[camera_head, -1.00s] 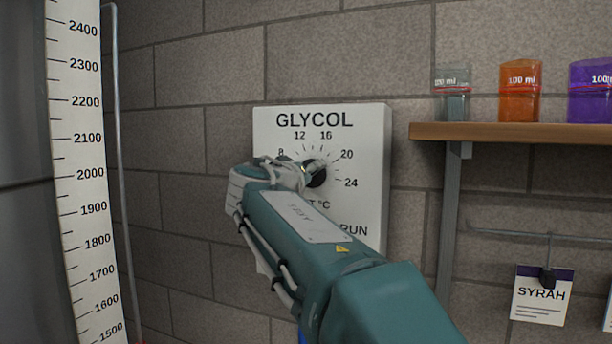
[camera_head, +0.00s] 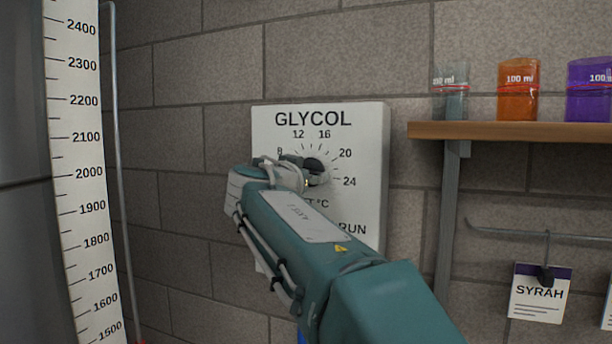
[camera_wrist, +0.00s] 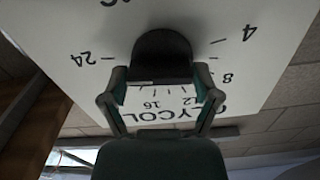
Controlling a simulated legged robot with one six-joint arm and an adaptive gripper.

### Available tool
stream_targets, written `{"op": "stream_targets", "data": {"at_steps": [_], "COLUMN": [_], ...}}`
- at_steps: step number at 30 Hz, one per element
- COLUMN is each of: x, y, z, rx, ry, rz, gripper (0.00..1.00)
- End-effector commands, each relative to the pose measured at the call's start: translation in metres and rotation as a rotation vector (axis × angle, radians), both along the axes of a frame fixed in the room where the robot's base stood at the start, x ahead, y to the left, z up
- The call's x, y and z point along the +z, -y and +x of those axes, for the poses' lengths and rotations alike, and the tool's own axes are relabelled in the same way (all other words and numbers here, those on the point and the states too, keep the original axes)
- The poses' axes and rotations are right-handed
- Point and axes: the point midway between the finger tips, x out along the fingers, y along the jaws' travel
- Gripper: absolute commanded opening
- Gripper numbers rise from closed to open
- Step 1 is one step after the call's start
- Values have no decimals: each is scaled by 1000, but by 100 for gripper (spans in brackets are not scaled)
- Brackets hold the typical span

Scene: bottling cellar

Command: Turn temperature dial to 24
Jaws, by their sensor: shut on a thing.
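The temperature dial is a round black knob (camera_wrist: 162,52) on the white GLYCOL panel (camera_head: 370,130), and it shows upside down in the wrist view. Printed numbers ring it, with 12 and 16 above, 20 at upper right and 24 at right in the head view. My gripper (camera_wrist: 162,80) is shut on the dial, one finger on each side of it. In the head view my gripper (camera_head: 308,173) and wrist cover much of the dial and the panel's lower left. I cannot read where the dial points.
A wooden shelf (camera_head: 520,131) with several beakers, one orange (camera_head: 518,90), is at the right. A SYRAH tag (camera_head: 539,293) hangs from a rail below. A tall measuring scale (camera_head: 78,170) stands at the left.

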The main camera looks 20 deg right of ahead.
Motion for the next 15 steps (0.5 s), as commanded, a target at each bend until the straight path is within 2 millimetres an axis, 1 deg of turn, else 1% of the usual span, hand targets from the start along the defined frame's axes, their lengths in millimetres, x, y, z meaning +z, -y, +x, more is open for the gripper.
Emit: {"op": "stream_targets", "data": {"at_steps": [1,15], "x": [-6,-7], "y": [0,-1], "z": [3,3], "rx": [1,1], "ry": [-2,33], "rz": [15,49], "gripper": [32,32]}}
